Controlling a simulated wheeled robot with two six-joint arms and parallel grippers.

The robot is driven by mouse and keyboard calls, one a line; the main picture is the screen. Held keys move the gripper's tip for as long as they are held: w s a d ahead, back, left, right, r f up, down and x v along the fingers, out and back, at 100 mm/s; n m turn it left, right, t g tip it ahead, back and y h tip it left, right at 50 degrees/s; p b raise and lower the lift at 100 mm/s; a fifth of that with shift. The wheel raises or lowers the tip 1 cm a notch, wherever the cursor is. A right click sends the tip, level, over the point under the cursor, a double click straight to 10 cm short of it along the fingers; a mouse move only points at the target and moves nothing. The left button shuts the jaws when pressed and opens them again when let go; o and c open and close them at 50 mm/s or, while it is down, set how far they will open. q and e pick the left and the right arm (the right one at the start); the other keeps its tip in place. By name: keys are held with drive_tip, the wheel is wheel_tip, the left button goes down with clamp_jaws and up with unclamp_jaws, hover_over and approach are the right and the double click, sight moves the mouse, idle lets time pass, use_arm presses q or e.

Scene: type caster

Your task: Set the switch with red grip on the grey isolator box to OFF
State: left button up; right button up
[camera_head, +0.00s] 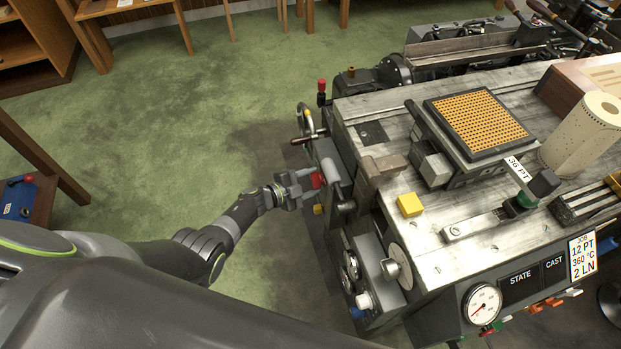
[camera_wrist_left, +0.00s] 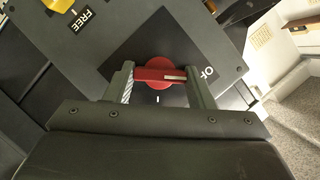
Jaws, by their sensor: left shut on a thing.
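The red switch grip (camera_wrist_left: 155,75) is a round red knob with a bar across it, on a dark plate of the grey isolator box (camera_wrist_left: 225,55). My left gripper (camera_wrist_left: 163,82) has one finger at each end of the bar and is shut on it. A white line on the bar lies at its right end, toward the lettering "OF" (camera_wrist_left: 208,74), whose remainder is hidden by the right finger. In the head view my left gripper (camera_head: 307,186) is at the red grip (camera_head: 318,180) on the left side of the machine. My right gripper is not in view.
A yellow knob (camera_wrist_left: 60,5) and a "FREE" label (camera_wrist_left: 82,21) are close by on the wrist view's upper left. The machine table (camera_head: 440,255) carries a yellow block (camera_head: 410,205) and a paper roll (camera_head: 585,135). Green floor (camera_head: 190,130) is clear left of the machine.

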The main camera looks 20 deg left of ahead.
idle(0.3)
use_arm(q)
drive_tip(key=o, duration=1)
drive_tip(key=shift+s+a+r+p, duration=0.15)
drive_tip(key=shift+s+a+p, duration=0.1)
drive_tip(key=shift+p, duration=0.1)
drive_tip(key=p+v, duration=0.3)
drive_tip(key=v, duration=1.3)
drive_tip(key=shift+s+a+r+p, duration=0.15)
drive_tip(key=shift+s+a+p, duration=0.05)
drive_tip(key=shift+a+p, duration=0.15)
